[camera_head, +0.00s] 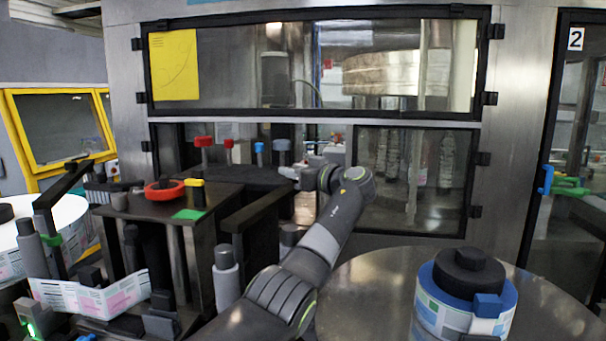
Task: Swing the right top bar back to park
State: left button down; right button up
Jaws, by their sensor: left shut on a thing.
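A dark bar (257,211), which I take for the right top bar, runs from the right side of the labeller table (150,208) away to the back right. My left arm reaches in from the bottom middle. My left gripper (289,172) is at the bar's far end and is shut; its fingers are small here, and the exact contact on the bar is hard to see. My right gripper is not in view.
A large reel (435,305) with a blue rim and black hub stands on the round steel plate (375,275) at the right. A printed label web (95,297) hangs at lower left. Red knob (204,141) and blue knob (281,145) stand behind the table. A glazed cabinet closes the back.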

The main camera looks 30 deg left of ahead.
pick_arm(q)
jog(key=shift+a+f+g, duration=0.1)
jog(key=shift+a+g, duration=0.15)
jog(key=shift+g, duration=0.05)
jog(key=c, duration=1.3)
grip_release()
jog(key=shift+o, duration=1.2)
jog(key=shift+s, duration=0.1)
jog(key=shift+s+d+b, duration=0.1)
jog(key=shift+d+b, duration=0.25)
jog(key=shift+d, duration=0.2)
jog(key=b+v, duration=0.5)
jog(key=v, duration=1.1)
jog(key=shift+b, duration=0.4)
